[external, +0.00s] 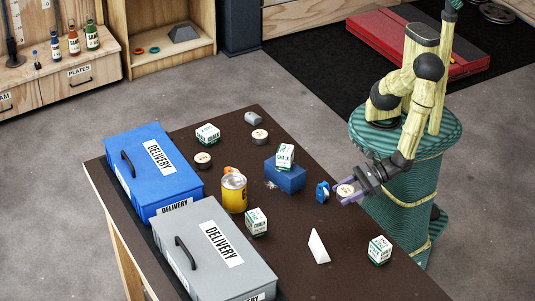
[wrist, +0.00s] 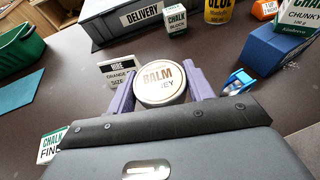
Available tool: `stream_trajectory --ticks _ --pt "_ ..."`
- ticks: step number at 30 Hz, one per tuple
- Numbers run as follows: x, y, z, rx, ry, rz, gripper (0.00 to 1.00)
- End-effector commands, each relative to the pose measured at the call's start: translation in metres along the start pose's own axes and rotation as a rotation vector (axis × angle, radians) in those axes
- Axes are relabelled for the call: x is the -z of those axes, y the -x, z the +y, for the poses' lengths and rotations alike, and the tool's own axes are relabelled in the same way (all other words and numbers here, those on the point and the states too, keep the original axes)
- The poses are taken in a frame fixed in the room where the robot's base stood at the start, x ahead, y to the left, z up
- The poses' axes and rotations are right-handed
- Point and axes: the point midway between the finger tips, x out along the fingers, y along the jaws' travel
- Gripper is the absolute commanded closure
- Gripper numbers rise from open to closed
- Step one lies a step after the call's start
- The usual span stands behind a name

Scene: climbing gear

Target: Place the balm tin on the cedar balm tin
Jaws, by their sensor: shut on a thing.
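A round balm tin (external: 345,189) with a pale lid is between the purple fingers of my gripper (external: 350,195), above the right side of the dark table. In the wrist view the tin (wrist: 160,83) shows its lid, reading BALM and part of a second word, with my gripper's fingers (wrist: 159,86) on either side. My gripper is shut on it. Two other round tins stand at the back of the table, one dark-sided tin (external: 203,160) and another tin (external: 260,136). Their labels are too small to tell which is the cedar balm tin.
A blue delivery box (external: 188,181) and a grey one (external: 190,270) line the left side. A yellow glue can (external: 233,195), a blue block (external: 287,178) topped by a chalk box (external: 285,155), a small blue item (external: 322,192) and a white sign (external: 318,246) stand mid-table.

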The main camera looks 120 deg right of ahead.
Motion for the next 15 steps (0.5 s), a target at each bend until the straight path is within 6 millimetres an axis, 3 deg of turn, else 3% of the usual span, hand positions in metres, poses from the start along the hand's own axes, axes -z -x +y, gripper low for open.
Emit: stream_trajectory --ticks 5,15 --pt "-0.012 0.004 0.001 -0.001 -0.005 -0.001 0.72" --pt "-0.063 0.023 0.001 -0.002 -0.006 -0.001 0.72"
